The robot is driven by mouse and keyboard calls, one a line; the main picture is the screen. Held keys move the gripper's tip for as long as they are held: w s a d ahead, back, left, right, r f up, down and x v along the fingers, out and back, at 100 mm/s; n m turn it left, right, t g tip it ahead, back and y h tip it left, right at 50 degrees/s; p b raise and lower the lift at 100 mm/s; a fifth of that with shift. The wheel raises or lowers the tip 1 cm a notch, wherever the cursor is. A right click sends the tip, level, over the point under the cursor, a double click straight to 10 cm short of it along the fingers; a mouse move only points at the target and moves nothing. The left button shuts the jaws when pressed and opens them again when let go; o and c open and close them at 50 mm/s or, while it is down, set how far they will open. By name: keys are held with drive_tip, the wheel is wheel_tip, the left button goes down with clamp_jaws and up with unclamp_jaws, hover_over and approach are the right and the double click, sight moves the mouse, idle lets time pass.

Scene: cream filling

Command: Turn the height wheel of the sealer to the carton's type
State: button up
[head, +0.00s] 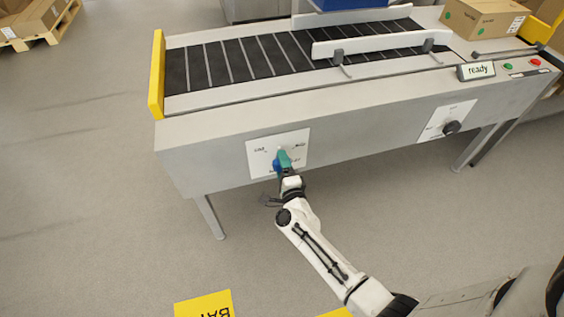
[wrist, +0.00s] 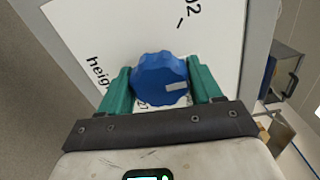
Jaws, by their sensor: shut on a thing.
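The height wheel is a blue scalloped knob (wrist: 159,79) with a pale pointer mark on it, in the wrist view. It sits on a white dial plate (wrist: 150,32) with "height" and "02" printed on it, and the other marks are partly hidden. My gripper (wrist: 160,84) has its two green fingers on either side of the knob, shut on it. In the head view my gripper (head: 285,160) is at the dial plate (head: 262,145) on the front of the sealer (head: 225,135), covering most of the knob. A carton (head: 483,17) stands at the right end of the sealer.
A second plate with a black knob (head: 452,127) is farther right on the sealer's front. A "ready" display (head: 476,71) and red and green buttons (head: 535,62) sit at the top right. A pallet with boxes (head: 38,18) stands at the far left. The floor at left is clear.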

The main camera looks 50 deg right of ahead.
drive_tip(key=n+p, duration=0.2)
drive_tip(key=n, duration=0.3)
drive_tip(key=shift+a+n, duration=0.1)
drive_tip(key=shift+n, duration=0.2)
drive_tip(key=shift+f+n+p, duration=0.1)
drive_tip(key=shift+n+p, duration=0.6)
drive_tip(key=shift+n, duration=1.4)
drive_tip(key=o, duration=1)
drive_tip(key=shift+o, duration=0.2)
drive_tip(key=p+v, duration=0.1)
drive_tip(key=v, duration=0.9)
drive_tip(key=shift+s+a+p, duration=0.25)
drive_tip(key=shift+s+p, duration=0.1)
